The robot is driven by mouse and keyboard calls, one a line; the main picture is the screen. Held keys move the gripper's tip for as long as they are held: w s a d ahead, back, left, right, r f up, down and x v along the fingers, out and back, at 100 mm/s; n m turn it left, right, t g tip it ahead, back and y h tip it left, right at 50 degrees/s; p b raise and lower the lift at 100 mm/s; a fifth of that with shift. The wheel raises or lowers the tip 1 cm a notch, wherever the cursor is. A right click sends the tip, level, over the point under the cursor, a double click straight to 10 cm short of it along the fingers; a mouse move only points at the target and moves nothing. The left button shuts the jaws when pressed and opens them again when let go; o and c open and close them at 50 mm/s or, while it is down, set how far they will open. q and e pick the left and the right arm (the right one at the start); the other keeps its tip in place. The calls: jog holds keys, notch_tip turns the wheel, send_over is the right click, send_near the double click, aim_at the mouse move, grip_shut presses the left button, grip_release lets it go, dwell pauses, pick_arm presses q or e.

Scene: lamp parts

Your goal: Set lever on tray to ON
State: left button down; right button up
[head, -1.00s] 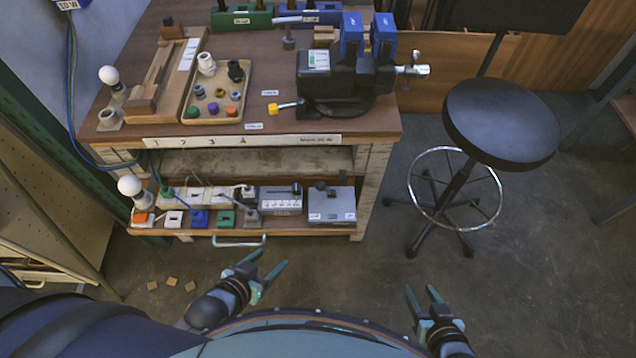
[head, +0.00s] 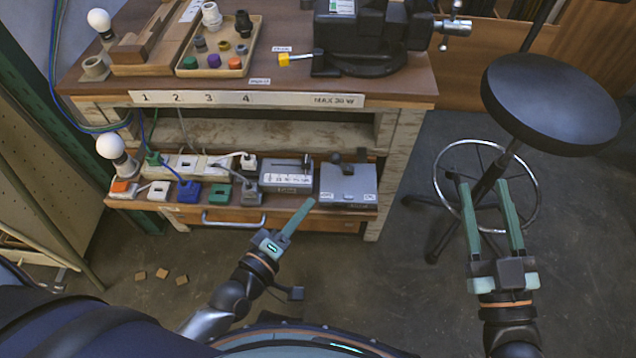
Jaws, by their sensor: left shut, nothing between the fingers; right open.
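The lever box (head: 347,182) is a grey box at the right end of the tray (head: 180,212), the low pull-out shelf of the workbench. It has a dark lever (head: 337,158) on its back part and small white labels at its front corners, apparently OFF at left and ON at right. The lever's exact setting is hard to tell. My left gripper (head: 311,203) is shut and empty, its tips in front of the box's lower left corner in the picture; contact cannot be judged. My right gripper (head: 483,182) is open and empty, over the floor right of the bench.
Beside the lever box sits a slider box (head: 287,175), then several coloured plugs and sockets and a white bulb (head: 110,147). A metal handle (head: 233,222) is on the tray front. A vise (head: 365,40) is on the bench top. A black stool (head: 550,100) stands at right.

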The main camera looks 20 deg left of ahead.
aim_at(341, 164)
pick_arm(q)
jog(key=f+n+t+b, duration=0.1)
jog(key=n+b, duration=0.1)
jog(key=w+a+n+y+b, duration=0.1)
jog(key=n+b, duration=0.1)
jog(key=n, duration=0.1)
jog(key=w+a+f+n+t+y+b, duration=0.1)
jog(key=n, duration=0.1)
jog(key=shift+w+f+n+t+b, duration=0.1)
jog(key=shift+f+n+t+b, duration=0.2)
jog(key=shift+f+n+b, duration=0.1)
pick_arm(e)
jog(key=s+a+r+n+t+y, duration=0.1)
jog(key=s+r+n+t+y, duration=0.1)
jog(key=s+r+n+y, duration=0.2)
jog(key=shift+s+a+r+t+y, duration=0.2)
jog(key=shift+s+r+t+y, duration=0.2)
jog(key=shift+r+y, duration=0.3)
jog(key=shift+f, duration=0.1)
